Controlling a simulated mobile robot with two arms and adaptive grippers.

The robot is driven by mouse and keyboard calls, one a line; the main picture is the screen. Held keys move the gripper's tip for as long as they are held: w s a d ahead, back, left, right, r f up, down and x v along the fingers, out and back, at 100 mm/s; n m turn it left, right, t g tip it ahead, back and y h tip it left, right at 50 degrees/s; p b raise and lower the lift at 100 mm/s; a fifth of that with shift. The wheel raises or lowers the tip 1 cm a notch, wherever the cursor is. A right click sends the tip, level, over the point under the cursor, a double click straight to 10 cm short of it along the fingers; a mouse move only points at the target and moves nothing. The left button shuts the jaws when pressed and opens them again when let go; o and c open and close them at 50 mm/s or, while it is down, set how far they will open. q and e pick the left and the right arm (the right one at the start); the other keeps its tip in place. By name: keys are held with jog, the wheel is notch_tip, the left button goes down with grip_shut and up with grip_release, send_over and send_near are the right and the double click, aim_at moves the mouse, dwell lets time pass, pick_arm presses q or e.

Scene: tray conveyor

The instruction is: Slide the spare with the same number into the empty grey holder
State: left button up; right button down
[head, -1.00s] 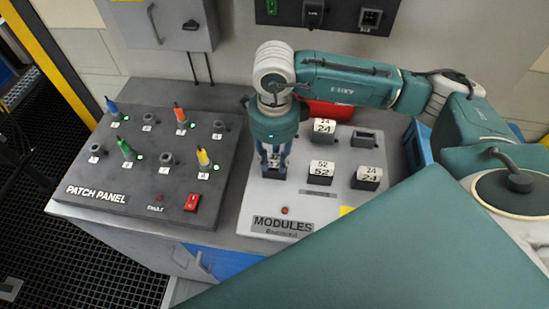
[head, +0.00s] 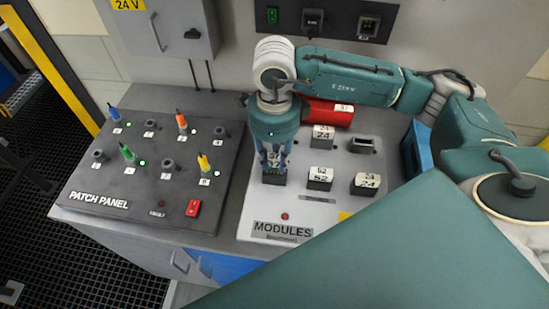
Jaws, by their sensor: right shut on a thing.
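My right gripper (head: 273,160) points down at the left of the grey modules board (head: 262,205). It is shut on a numbered module (head: 273,165), over a dark holder (head: 273,181). The fingers partly cover the number, so I cannot read it surely. Whether the module is clear of the holder is also unclear. An empty grey holder (head: 362,146) is at the board's back right. A module marked 24 (head: 322,138) stands to its left. A module marked 52 (head: 320,179) and another marked 24 (head: 366,184) stand in front. My left gripper is not in view.
A patch panel (head: 140,185) with several coloured plugs lies to the left. A red object (head: 328,112) is behind the board, and a blue bin (head: 416,150) stands at its right. My own teal arm part covers the lower right.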

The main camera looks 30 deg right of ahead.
aim_at(274, 158)
jog(key=shift+r+p, duration=0.3)
jog(key=shift+r, duration=0.4)
jog(key=shift+r, duration=0.1)
jog(key=shift+r+p, duration=0.85)
jog(key=shift+r, duration=1.15)
